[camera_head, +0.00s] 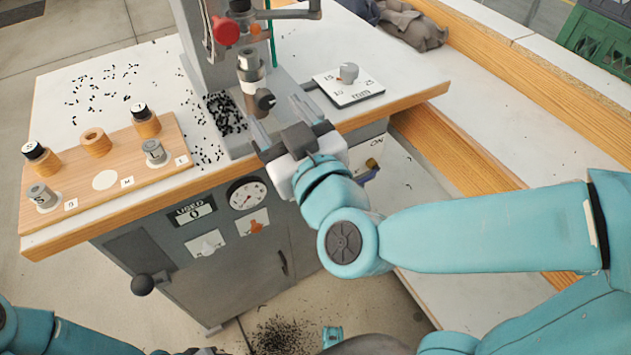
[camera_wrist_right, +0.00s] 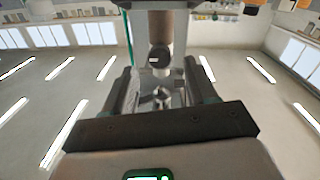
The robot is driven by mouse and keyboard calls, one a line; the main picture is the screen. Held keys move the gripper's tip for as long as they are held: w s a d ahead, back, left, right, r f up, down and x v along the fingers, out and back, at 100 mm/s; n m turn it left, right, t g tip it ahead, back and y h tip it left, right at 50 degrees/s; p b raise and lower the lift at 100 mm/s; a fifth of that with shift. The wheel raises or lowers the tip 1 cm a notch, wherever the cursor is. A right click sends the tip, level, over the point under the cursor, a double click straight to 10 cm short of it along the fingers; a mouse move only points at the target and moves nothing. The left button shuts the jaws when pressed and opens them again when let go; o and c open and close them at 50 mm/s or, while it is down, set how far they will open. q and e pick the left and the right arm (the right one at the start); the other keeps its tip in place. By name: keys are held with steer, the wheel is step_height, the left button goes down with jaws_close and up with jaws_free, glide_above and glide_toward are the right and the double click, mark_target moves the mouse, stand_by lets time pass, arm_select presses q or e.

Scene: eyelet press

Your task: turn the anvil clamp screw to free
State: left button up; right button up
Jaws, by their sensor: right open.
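The anvil clamp screw has a dark round knob (camera_head: 264,99) on the front of the press, below the grey cylindrical tool. In the right wrist view the knob (camera_wrist_right: 160,57) appears between and beyond my fingertips, with a pale mark on its face. My right gripper (camera_head: 274,116) is open, its two fingers pointing at the press on either side of the knob's line. The fingers also show in the right wrist view (camera_wrist_right: 163,85), with nothing gripped between them. Only a dark piece at the bottom edge may be my left gripper (camera_head: 200,350).
A wooden rack (camera_head: 105,180) with several dies stands at the left of the table. Black eyelets (camera_head: 226,112) are scattered around the press base. A red knob (camera_head: 226,31) sits above.

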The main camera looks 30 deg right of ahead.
steer(key=s+b, duration=0.5)
steer(key=s, duration=0.7)
steer(key=shift+s, duration=0.35)
